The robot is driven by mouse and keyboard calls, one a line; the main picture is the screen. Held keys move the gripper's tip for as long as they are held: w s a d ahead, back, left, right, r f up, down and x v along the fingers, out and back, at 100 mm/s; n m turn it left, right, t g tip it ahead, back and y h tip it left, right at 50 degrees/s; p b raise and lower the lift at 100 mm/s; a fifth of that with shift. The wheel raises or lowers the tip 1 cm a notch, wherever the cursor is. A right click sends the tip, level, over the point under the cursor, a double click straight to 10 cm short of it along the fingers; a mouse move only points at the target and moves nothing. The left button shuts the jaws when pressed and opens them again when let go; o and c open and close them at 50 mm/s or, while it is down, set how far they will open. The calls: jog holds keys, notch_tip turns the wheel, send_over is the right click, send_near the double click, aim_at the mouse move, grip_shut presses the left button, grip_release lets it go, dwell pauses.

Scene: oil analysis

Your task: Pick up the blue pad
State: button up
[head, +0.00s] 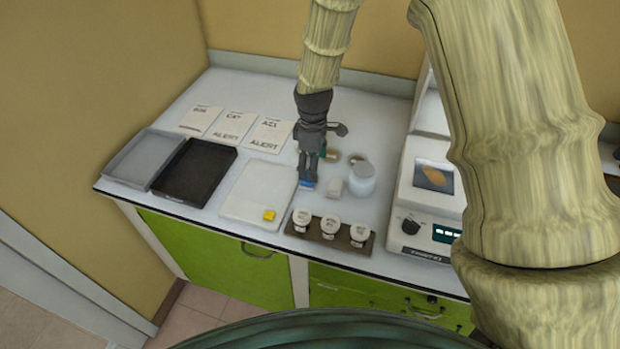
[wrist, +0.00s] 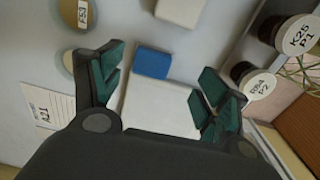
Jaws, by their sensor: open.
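The blue pad (head: 307,184) lies on the white counter, just right of the pale board. Only a small part of it shows below my gripper in the head view. In the wrist view the blue pad (wrist: 152,62) is a blue rectangle against the edge of a flat white piece (wrist: 160,108). My gripper (head: 309,177) points down over the pad. In the wrist view my gripper (wrist: 161,85) is open, with green-lined fingers left and right of the white piece. The pad is ahead of the space between them, and nothing is held.
A small white block (head: 332,187) and a round white jar (head: 362,180) stand right of the pad. A rack (head: 329,232) with three labelled cups is in front. A pale board (head: 255,190) with a yellow block (head: 269,215) is at left, with black tray (head: 192,172) beyond.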

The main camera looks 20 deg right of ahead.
jog(key=w+f, duration=0.1)
jog(key=w+f+p, duration=0.1)
jog(key=f, duration=0.1)
jog(key=shift+d+f+p, duration=0.1)
jog(key=shift+f+p, duration=0.15)
jog(key=shift+p, duration=0.05)
jog(key=shift+s+f, duration=0.2)
jog(key=shift+f, duration=0.05)
jog(key=shift+s+f+p, duration=0.45)
jog(key=shift+s+p, duration=0.05)
jog(key=shift+s, duration=0.3)
jog(key=shift+w+f, duration=0.7)
jog(key=shift+s+r, duration=0.3)
jog(key=c, duration=0.4)
jog(key=shift+s, duration=0.1)
jog(key=c, duration=0.4)
jog(key=shift+c, duration=1.2)
